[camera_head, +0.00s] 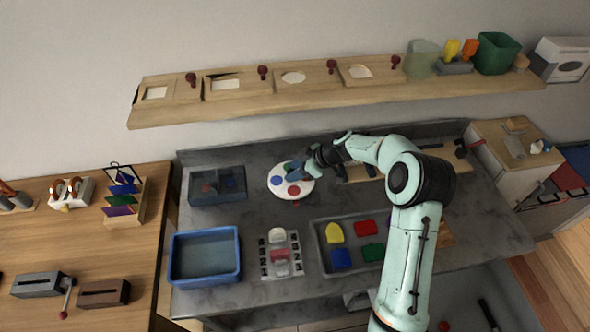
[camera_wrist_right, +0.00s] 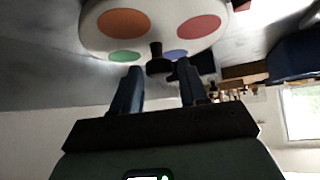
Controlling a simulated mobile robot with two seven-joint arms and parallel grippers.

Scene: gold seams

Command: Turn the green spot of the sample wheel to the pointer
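The sample wheel is a round white disc (camera_head: 283,193) on the grey counter. In the head view its blue spot (camera_head: 277,181) and red spot (camera_head: 293,190) show; my right gripper (camera_head: 294,169) covers the back part. In the right wrist view the wheel (camera_wrist_right: 150,42) carries orange, red, violet and green spots, the green spot (camera_wrist_right: 125,56) by the left finger. A black knob (camera_wrist_right: 157,62) stands at the wheel's middle, between my right gripper's (camera_wrist_right: 158,76) parted fingers, with gaps visible. A small red piece (camera_head: 296,204) at the wheel's front edge may be the pointer. My left gripper is out of view.
A dark bin (camera_head: 218,198) stands left of the wheel, and a blue tub (camera_head: 205,280) in front of it. A white card (camera_head: 267,267) and a grey tray (camera_head: 322,252) with coloured pieces lie in front. A wooden shelf (camera_head: 250,105) runs above.

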